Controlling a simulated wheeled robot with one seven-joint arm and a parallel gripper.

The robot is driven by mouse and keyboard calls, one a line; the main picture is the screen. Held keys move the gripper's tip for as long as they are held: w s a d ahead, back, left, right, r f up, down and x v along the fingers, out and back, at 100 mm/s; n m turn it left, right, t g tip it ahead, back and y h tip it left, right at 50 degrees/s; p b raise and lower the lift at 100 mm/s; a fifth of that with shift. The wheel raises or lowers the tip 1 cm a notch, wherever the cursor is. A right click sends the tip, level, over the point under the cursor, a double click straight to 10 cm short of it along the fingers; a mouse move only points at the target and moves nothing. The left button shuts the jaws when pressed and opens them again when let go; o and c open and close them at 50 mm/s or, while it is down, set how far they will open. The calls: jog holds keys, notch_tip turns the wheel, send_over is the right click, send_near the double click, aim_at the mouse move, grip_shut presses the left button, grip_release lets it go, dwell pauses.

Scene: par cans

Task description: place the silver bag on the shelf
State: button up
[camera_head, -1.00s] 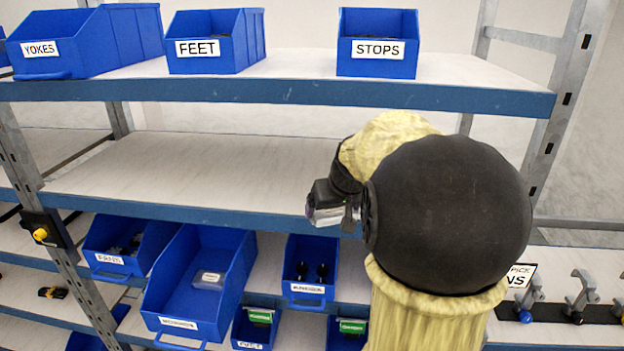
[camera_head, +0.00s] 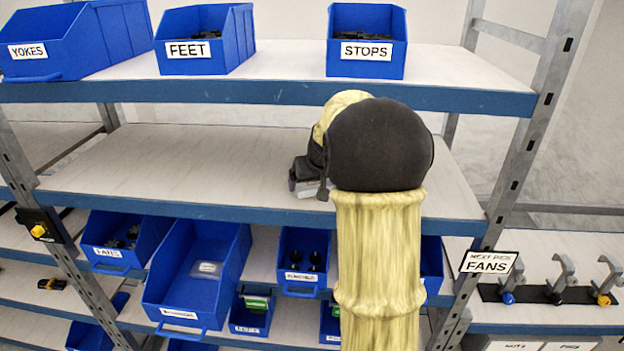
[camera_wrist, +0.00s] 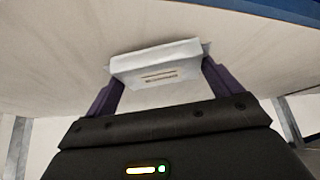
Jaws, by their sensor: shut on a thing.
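The silver bag (camera_wrist: 157,62) is between the two purple fingers of my gripper (camera_wrist: 160,85) in the wrist view, a pale flat packet with a small printed mark. My gripper is shut on it. In the head view my gripper (camera_head: 308,186) is at the middle shelf (camera_head: 190,165), near its front edge, with only a small part of the silver bag (camera_head: 312,189) showing below it. My arm hides the shelf's right part. I cannot tell whether the bag touches the shelf board.
Blue bins marked YOKES (camera_head: 75,40), FEET (camera_head: 205,40) and STOPS (camera_head: 367,40) stand on the upper shelf. An open blue bin (camera_head: 190,285) and several others sit below. A NEXT PICK FANS sign (camera_head: 488,262) is at right. The middle shelf is bare left of my gripper.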

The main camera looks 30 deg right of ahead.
jog(key=shift+w+d+r+p, duration=0.15)
jog(key=shift+w+p, duration=0.2)
jog(key=shift+w, duration=0.35)
jog(key=shift+w+f, duration=0.2)
jog(key=shift+f, duration=0.15)
jog(key=shift+s+f+p, duration=0.1)
jog(key=shift+f+p, duration=0.25)
jog(key=shift+f, duration=0.2)
jog(key=shift+f, duration=0.1)
jog(key=o, duration=0.7)
jog(key=shift+c, duration=0.2)
jog(key=shift+o, duration=0.4)
